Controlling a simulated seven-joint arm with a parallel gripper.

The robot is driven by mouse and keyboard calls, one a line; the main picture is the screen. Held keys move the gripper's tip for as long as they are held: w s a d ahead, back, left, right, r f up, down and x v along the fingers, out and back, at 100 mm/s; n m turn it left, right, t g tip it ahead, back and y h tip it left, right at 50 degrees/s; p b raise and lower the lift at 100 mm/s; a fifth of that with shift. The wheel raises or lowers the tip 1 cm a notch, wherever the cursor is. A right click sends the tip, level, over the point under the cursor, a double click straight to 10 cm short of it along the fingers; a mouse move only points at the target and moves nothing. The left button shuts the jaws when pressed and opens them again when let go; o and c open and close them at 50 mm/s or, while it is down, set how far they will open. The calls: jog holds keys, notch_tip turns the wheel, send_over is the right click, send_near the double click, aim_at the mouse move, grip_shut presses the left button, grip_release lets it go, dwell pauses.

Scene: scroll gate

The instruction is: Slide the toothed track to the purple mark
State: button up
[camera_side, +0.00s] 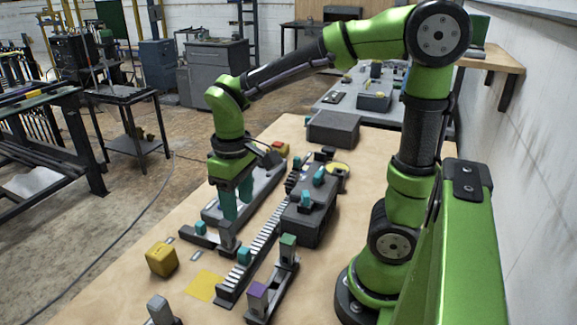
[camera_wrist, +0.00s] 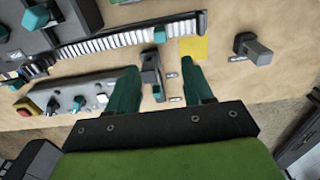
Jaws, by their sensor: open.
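The toothed track (camera_side: 264,238) is a long pale strip with teeth on a dark rail, running diagonally across the table. It carries a teal block (camera_side: 244,256) near its front end. In the wrist view the track (camera_wrist: 105,43) crosses the top, with the teal block (camera_wrist: 159,35) at its right part. A purple-faced block (camera_side: 257,291) stands on a dark bar right of the track's front end; I cannot make it out in the wrist view. My gripper (camera_side: 237,203) points down left of the track, its teal fingers apart and empty. In the wrist view my gripper (camera_wrist: 162,72) has a grey post (camera_wrist: 151,66) showing between its fingers.
A green-topped post (camera_side: 288,247) stands on the purple block's bar. A dark box (camera_side: 308,218) sits right of the track. A yellow cube (camera_side: 161,259) and flat yellow patch (camera_side: 205,285) lie left of its front end. A small grey block (camera_side: 160,309) is at the front.

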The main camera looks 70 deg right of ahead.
aim_at(244, 249)
notch_tip(244, 249, down, 14)
jog(key=shift+f, duration=0.1)
dwell(0.4)
grip_shut()
